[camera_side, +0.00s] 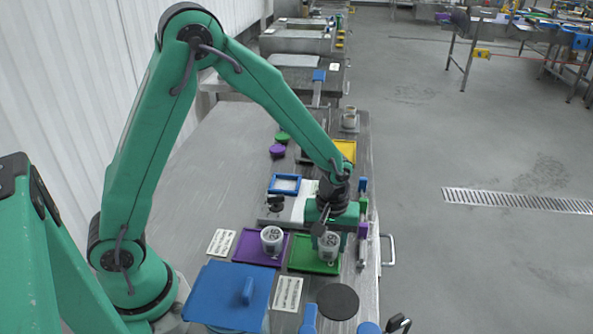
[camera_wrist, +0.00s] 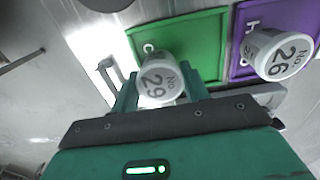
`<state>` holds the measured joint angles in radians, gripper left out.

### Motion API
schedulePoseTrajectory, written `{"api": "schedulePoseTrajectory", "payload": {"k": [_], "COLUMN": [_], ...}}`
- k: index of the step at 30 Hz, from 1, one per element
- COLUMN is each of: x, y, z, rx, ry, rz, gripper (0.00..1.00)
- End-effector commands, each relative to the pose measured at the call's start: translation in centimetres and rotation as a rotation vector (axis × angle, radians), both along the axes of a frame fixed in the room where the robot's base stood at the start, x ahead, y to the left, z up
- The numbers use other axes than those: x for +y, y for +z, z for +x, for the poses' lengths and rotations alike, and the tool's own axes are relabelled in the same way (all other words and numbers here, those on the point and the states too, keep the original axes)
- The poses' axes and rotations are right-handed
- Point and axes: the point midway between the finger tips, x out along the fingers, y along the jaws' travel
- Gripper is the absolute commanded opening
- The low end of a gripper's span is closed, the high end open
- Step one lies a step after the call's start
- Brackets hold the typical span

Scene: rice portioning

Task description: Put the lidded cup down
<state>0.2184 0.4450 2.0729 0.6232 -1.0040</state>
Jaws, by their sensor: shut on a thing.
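My gripper (camera_side: 333,236) is shut on a white cup (camera_side: 329,247) with a grey lid. In the wrist view my gripper (camera_wrist: 160,92) has its green fingers on both sides of this cup (camera_wrist: 162,80), whose lid reads "No 29". The cup is roughly upright over the green tray (camera_side: 302,258), which also shows in the wrist view (camera_wrist: 198,45). I cannot tell whether its base touches the tray.
A blue lidded box (camera_side: 225,295), a printed card (camera_side: 288,293) and a dark round disc (camera_side: 338,301) lie in front of the trays. A blue-framed pad (camera_side: 285,184) and a yellow tray (camera_side: 345,149) are farther back. The bench's left part is clear.

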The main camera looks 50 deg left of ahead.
Motion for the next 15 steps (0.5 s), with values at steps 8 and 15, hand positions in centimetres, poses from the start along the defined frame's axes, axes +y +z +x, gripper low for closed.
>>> {"api": "schedulePoseTrajectory", "payload": {"k": [8,15], "x": [0.0,0.0], "y": [-0.2,-0.26], "z": [-0.01,-0.01], "rx": [0.001,0.0], "ry": [0.0,0.0], "rz": [0.001,0.0], "gripper": [0.22,0.67]}}
